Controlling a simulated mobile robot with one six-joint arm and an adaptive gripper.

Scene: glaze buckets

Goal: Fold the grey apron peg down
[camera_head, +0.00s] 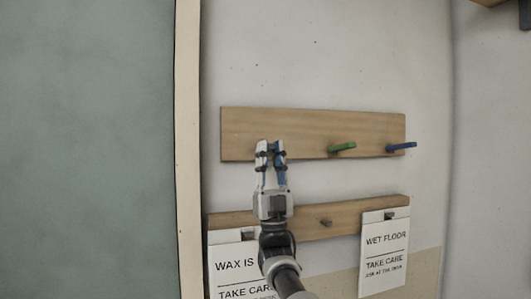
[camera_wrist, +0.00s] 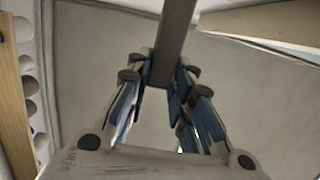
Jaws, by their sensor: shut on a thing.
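The grey apron peg (camera_wrist: 175,38) shows in the wrist view as a dark grey bar running from the top edge down between my fingers. My gripper (camera_head: 269,147) is at the left part of the upper wooden board (camera_head: 300,121) on the wall. It is shut on the grey peg; the fingertips (camera_wrist: 163,75) lie on either side of the bar in the wrist view. In the head view the fingers hide the peg, so its angle to the board cannot be told there.
A green peg (camera_head: 342,147) and a blue peg (camera_head: 402,147) stick out from the same board, to the right. A lower board (camera_head: 345,212) has small pegs and two hanging signs, "WET FLOOR" (camera_head: 385,255) and "WAX IS" (camera_head: 226,280). A pale vertical post (camera_head: 188,150) stands left.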

